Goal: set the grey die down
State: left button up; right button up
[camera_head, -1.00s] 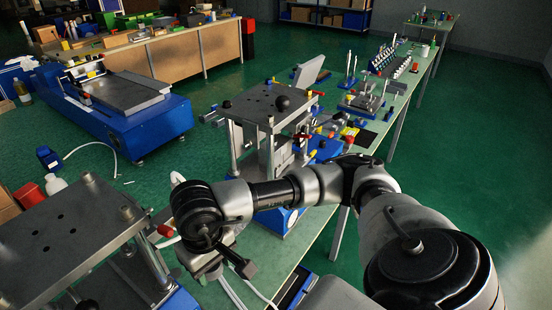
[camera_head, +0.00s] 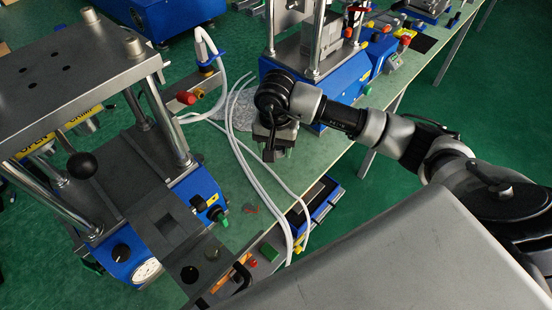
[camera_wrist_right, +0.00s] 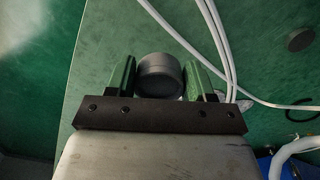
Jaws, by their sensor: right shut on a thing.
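The grey die (camera_wrist_right: 160,77) is a dark grey, short round piece in the right wrist view. It sits between the two green fingers of my right gripper (camera_wrist_right: 160,84), which is shut on it. In the head view my right gripper (camera_head: 274,148) points down over the green bench, between the two presses, near a mottled grey patch (camera_head: 238,112). The die is hard to make out there, and I cannot tell its height above the bench. My left gripper is not in view.
A crimping press (camera_head: 70,75) with steel posts and a blue base stands at the left. Another press (camera_head: 340,85) stands behind the gripper. White hoses (camera_head: 245,160) cross the bench between them. A small dark disc (camera_wrist_right: 301,40) shows at the right in the wrist view.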

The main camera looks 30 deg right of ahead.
notch_tip(320, 180, down, 4)
jog(key=shift+f, duration=0.45)
jog(key=o, duration=0.5)
jog(key=shift+f, duration=0.15)
jog(key=shift+c, duration=0.2)
jog(key=o, duration=0.4)
jog(key=shift+o, duration=0.2)
jog(key=shift+r, duration=0.65)
notch_tip(320, 180, up, 11)
jog(key=shift+r+b, duration=0.1)
jog(key=shift+b, duration=0.4)
